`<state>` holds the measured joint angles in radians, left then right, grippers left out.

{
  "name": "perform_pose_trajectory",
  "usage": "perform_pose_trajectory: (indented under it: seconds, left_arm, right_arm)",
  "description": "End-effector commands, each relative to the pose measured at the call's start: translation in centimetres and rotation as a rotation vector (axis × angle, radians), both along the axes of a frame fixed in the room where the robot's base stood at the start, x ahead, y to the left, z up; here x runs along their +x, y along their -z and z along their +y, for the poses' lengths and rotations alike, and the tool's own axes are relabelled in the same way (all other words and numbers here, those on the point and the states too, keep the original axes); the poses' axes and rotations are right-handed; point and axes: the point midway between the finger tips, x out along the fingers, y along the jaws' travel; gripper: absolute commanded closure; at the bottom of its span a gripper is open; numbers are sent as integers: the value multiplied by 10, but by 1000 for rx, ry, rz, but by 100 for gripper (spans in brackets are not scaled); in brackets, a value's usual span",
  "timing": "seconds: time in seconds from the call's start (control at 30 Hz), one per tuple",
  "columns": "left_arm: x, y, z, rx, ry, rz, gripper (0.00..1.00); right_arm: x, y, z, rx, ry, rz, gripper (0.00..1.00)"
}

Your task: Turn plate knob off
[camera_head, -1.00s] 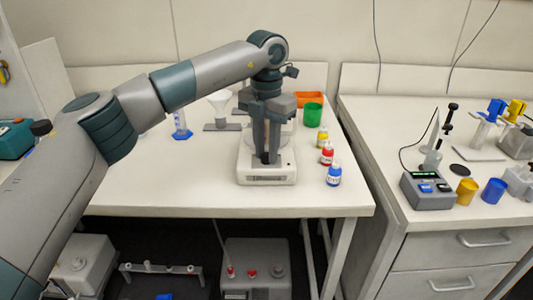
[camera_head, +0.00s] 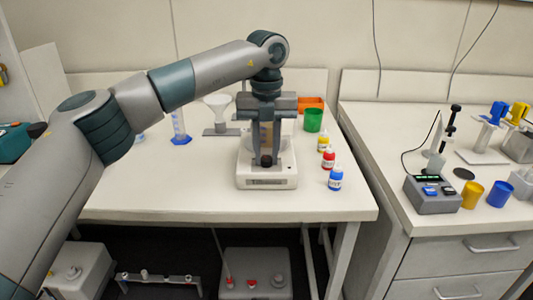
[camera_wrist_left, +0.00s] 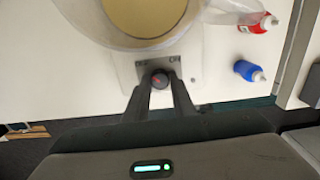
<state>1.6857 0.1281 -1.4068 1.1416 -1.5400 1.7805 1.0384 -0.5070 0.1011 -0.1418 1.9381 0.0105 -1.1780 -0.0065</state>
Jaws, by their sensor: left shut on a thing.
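The hot plate (camera_head: 244,181) is a white device standing near the front edge of the table, with a round vessel on top. A vessel with yellowish content (camera_wrist_left: 143,15) sits just behind the knob. My right gripper is not in view.
Red, blue and yellow capped bottles stand right of the plate, the blue bottle (camera_head: 335,179) nearest the front edge. A green cup (camera_head: 313,120) and an orange tray (camera_head: 310,103) are behind. A funnel stand (camera_head: 218,112) and a blue-based cylinder (camera_head: 180,130) stand left.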

Motion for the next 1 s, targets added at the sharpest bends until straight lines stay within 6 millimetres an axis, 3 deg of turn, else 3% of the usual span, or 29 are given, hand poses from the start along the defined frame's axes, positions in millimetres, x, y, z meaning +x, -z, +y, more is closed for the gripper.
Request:
perform_pose_trajectory:
  seconds: [0.33,0.37,0.43,0.8,1.0]
  left_arm:
    - [1,-2,0,-1,-6,-4,99]
    - [1,-2,0,-1,-6,-4,75]
    - [1,-2,0,-1,-5,-3,58]
    - [0,-2,0,0,-3,-1,58]
    - [1,-14,0,-1,-3,-3,58]
  right_arm:
    - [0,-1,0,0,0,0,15]
    - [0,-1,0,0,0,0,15]
    - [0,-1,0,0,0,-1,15]
    - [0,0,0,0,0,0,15]
    - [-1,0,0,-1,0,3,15]
